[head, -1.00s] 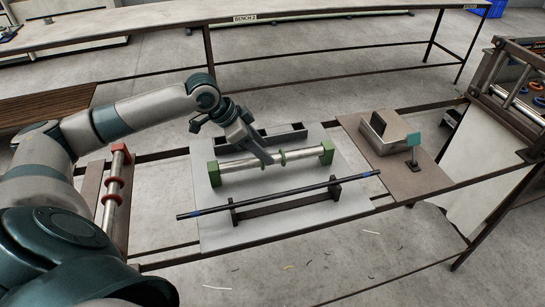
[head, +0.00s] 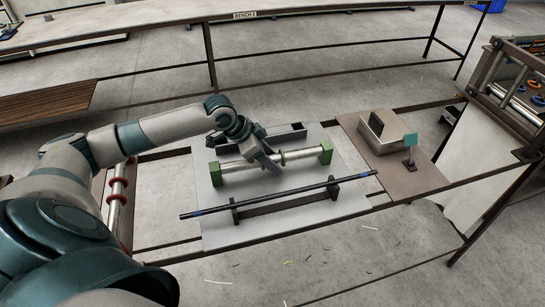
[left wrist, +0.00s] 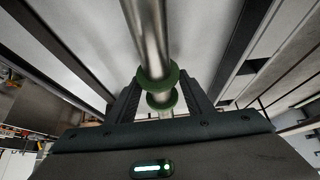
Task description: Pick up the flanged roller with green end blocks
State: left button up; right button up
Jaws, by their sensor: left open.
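The flanged roller (head: 240,163) is a silver rod with green flanges near its middle and a green end block (head: 215,174) at each end. It lies across a light plate (head: 345,208). My left gripper (head: 270,162) is over the roller's middle, at the flanges. In the left wrist view the roller (left wrist: 147,30) runs in between the two fingers of my left gripper (left wrist: 162,95), with its green flanges between them. The fingers are open, with gaps beside the rod. The gripper hides part of the roller in the head view. My right gripper is not in view.
A dark rod with blue bands (head: 285,195) rests on a dark stand in front of the roller. A dark channel-shaped holder (head: 290,134) is behind it. A red-flanged roller (head: 117,193) lies at the left. A metal box (head: 386,130) and a teal tab (head: 410,140) stand right.

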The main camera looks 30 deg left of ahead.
pick_arm(q)
jog(key=shift+w+d+f, duration=0.1)
jog(key=shift+w+f, duration=0.05)
jog(key=shift+f, duration=0.15)
grip_shut()
jog(key=shift+r, duration=0.1)
